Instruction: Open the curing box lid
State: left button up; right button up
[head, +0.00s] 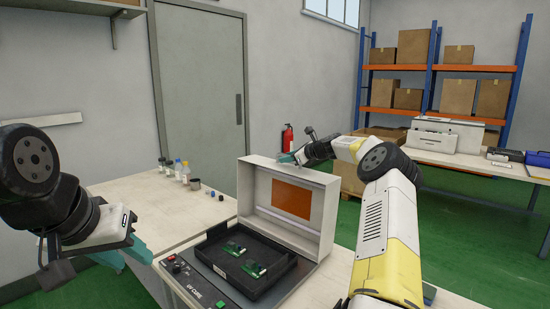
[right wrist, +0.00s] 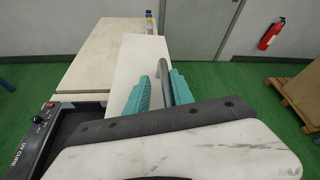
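The curing box (head: 215,289), labelled "UV CURE", stands on the bench in the head view. Its white lid (head: 327,212) with an orange window is raised, standing roughly upright at the back of the box. A black tray (head: 249,288) with green circuit boards sits in the box. My right gripper (head: 300,156) is at the top edge of the lid. In the right wrist view its teal fingers (right wrist: 159,92) are apart, with a dark bar, seemingly the lid handle (right wrist: 165,78), between them. My left gripper (head: 123,256) is open and empty, left of the box.
Small bottles (head: 181,171) and a grey cup (head: 195,184) stand on the bench behind the box. A fire extinguisher (head: 287,138) hangs on the wall. A shelf of cartons and a table with a printer (head: 444,134) are at the right. Green floor lies between.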

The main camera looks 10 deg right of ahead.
jog(key=shift+o, duration=0.2)
jog(key=shift+r, duration=0.15)
jog(key=shift+s+d+r, duration=0.1)
jog(key=shift+s, duration=0.1)
jog(key=v, duration=0.7)
jog(key=shift+s, duration=0.15)
jog(key=shift+d, duration=0.1)
